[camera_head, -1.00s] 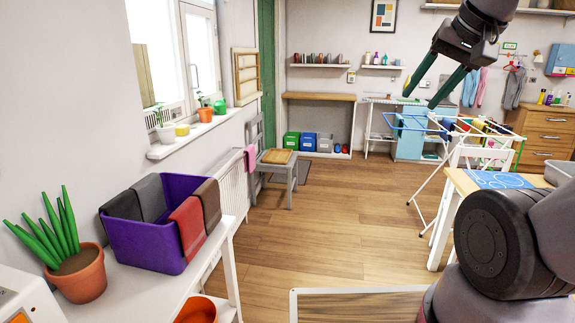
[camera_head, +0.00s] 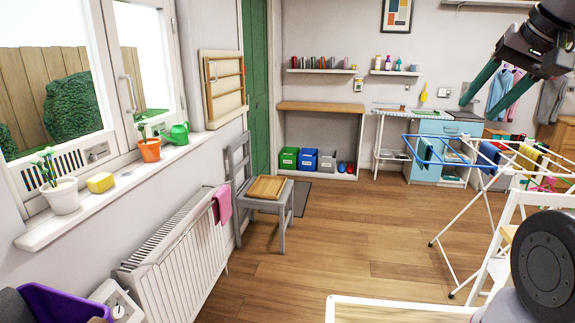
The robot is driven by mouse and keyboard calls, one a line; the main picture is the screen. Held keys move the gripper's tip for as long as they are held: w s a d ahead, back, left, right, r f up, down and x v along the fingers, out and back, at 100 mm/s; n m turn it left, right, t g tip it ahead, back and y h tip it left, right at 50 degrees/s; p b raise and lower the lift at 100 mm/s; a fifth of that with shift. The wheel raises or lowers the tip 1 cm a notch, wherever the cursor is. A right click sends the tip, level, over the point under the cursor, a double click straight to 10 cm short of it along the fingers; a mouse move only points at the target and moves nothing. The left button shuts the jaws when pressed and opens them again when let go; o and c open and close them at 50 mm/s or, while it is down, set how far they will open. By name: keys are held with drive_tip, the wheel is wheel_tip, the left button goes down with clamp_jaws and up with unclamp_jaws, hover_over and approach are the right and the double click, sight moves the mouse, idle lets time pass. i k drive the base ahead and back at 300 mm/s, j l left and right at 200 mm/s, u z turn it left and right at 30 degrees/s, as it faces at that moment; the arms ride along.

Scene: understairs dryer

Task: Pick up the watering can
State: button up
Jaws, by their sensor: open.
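A small green watering can (camera_head: 177,133) stands on the white windowsill at the left, beside an orange pot with a plant (camera_head: 149,148). My gripper (camera_head: 484,108) is at the upper right, high up, with its two green fingers apart and nothing between them. It is far from the watering can, well to its right and in front of the back wall in the picture.
A grey chair (camera_head: 270,188) stands nearby. A drying rack (camera_head: 470,170) is at right. The middle floor (camera_head: 330,245) is clear.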

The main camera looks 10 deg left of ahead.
sight(178, 134)
drive_tip(key=i+u, duration=0.4)
drive_tip(key=i+l+u, duration=0.1)
drive_tip(key=i+u, duration=0.25)
drive_tip(key=i+l+u, duration=0.2)
drive_tip(key=i+u, duration=0.2)
drive_tip(key=i+l+u, duration=0.55)
drive_tip(key=l, duration=0.15)
drive_tip(key=i+l+u, duration=0.2)
drive_tip(key=l, duration=0.15)
drive_tip(key=i+l+u, duration=0.2)
drive_tip(key=l, duration=0.2)
drive_tip(key=i+l+u, duration=0.25)
drive_tip(key=l, duration=0.15)
drive_tip(key=k, duration=0.15)
